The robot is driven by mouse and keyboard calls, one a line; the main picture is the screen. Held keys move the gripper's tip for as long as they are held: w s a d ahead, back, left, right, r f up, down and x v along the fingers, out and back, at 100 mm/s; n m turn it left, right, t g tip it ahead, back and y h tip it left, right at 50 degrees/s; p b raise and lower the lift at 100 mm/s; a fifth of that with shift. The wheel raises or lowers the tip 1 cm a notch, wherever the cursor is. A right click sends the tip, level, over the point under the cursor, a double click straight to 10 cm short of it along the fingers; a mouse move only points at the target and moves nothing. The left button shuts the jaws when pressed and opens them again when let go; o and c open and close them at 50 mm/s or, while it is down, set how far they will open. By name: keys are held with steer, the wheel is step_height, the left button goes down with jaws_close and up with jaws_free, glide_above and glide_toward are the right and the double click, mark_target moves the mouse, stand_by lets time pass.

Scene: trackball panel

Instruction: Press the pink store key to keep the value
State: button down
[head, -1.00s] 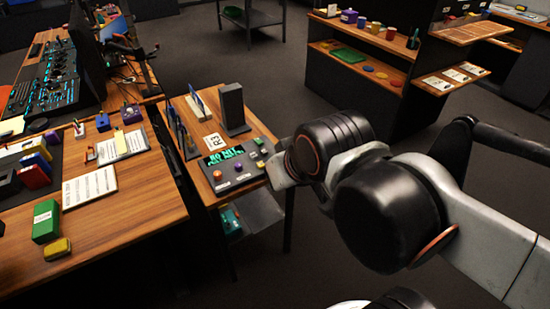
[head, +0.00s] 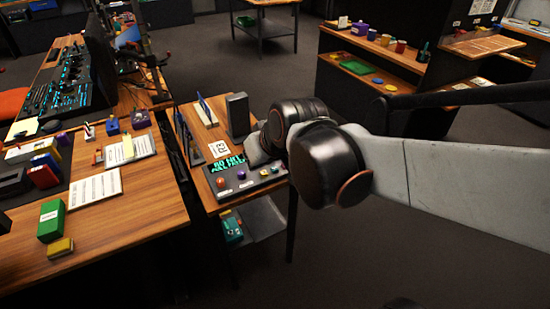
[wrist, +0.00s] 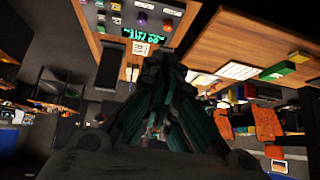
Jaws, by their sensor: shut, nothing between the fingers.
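The trackball panel (head: 250,186) sits on a small wooden side table, with a lit green text display (head: 228,164), a purple ball (head: 241,174) and a red knob (head: 221,182). Small keys line its right part, partly hidden by my arm. I cannot pick out the pink store key with certainty. In the wrist view the panel (wrist: 122,22) appears upside down at the top, partly cut off. My gripper (wrist: 165,58) is shut and empty, its dark fingers pointing toward the panel side and visibly apart from the keys. In the head view my arm hides the gripper.
A dark upright block (head: 238,116) and a white label card (head: 218,148) stand behind the panel. A wooden desk (head: 140,210) with a green box (head: 51,220) lies to the left. Open dark floor (head: 400,250) is on the right.

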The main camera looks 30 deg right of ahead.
steer(key=w+d+f+m+p, duration=0.1)
steer(key=w+d+f+m, duration=0.25)
steer(key=w+d, duration=0.35)
steer(key=w+d+f+m+p, duration=0.2)
steer(key=w+d+f, duration=0.3)
steer(key=w, duration=0.4)
steer(key=w+d+f+m, duration=0.1)
steer(key=d+f, duration=0.1)
steer(key=d, duration=0.2)
steer(key=w+d+f+m+t+p, duration=0.1)
steer(key=d+f, duration=0.1)
steer(key=d, duration=0.3)
steer(key=shift+w+f, duration=0.3)
steer(key=shift+f, duration=0.05)
steer(key=shift+f+m, duration=0.1)
steer(key=shift+m, duration=0.15)
step_height(320, 180, down, 8)
steer(key=b, duration=0.4)
steer(key=shift+r+b, duration=0.25)
steer(key=shift+b, duration=0.15)
steer(key=shift+f+b, duration=0.45)
steer(key=shift+f, duration=0.1)
steer(key=shift+f+b, duration=0.4)
steer(key=shift+b, duration=0.1)
